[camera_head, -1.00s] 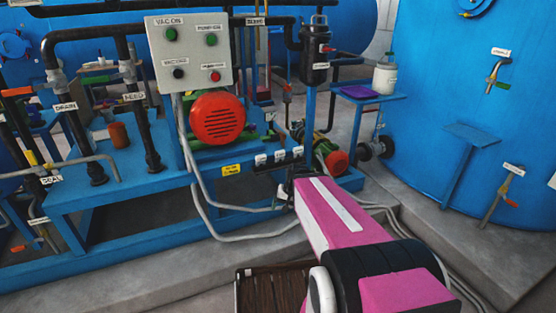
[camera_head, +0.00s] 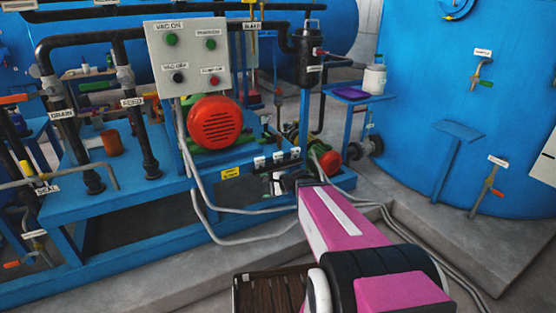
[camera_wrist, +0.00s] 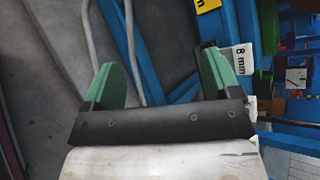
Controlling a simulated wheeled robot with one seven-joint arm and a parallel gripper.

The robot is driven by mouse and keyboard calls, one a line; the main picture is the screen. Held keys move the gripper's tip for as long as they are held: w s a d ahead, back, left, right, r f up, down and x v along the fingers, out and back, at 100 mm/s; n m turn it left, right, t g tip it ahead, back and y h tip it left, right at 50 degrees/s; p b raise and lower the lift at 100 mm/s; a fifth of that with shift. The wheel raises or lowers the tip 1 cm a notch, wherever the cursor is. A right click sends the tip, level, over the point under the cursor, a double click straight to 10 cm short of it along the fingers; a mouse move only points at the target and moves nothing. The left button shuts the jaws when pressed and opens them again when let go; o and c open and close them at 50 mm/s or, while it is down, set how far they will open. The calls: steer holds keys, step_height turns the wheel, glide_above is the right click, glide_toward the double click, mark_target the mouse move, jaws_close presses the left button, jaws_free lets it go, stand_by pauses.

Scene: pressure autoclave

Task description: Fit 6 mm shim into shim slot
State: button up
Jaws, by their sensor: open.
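My gripper (camera_wrist: 168,82) is open in the wrist view, its two green fingers wide apart with nothing between them. A white "8 mm" tag (camera_wrist: 241,60) shows beside the right finger, partly covered by it. In the head view, several small white tags (camera_head: 279,159) stand in a row on a dark strip beside the red motor; their print is too small to read there. My pink arm reaches toward this row and hides most of the gripper. I cannot pick out the 6 mm shim or the shim slot with certainty.
A yellow label (camera_head: 232,173) marks the blue frame (camera_head: 130,262) near the tags. Grey hoses (camera_head: 240,211) loop over the floor below. The red motor (camera_head: 216,122) and grey control box (camera_head: 188,60) stand behind. A brown slatted tray (camera_head: 272,288) lies low in front.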

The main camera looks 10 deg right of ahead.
steer(key=w+d+r+m+t, duration=0.2)
steer(key=w+d+m+t, duration=0.25)
steer(key=w+m, duration=0.3)
steer(key=m+t+h, duration=0.4)
steer(key=m+t, duration=0.1)
steer(key=m, duration=0.7)
glide_toward(279, 154)
steer(key=w+a+f, duration=0.1)
steer(key=w, duration=0.1)
steer(key=shift+n, duration=0.25)
steer(key=x, duration=0.5)
steer(key=shift+f, duration=0.1)
steer(key=shift+r+x, duration=0.15)
steer(key=shift+x, duration=0.8)
steer(key=shift+r+x, duration=0.2)
steer(key=shift+x, duration=0.7)
steer(key=shift+r+x, duration=0.15)
steer(key=shift+x, duration=0.8)
steer(key=shift+d, duration=0.2)
steer(key=c, duration=1.1)
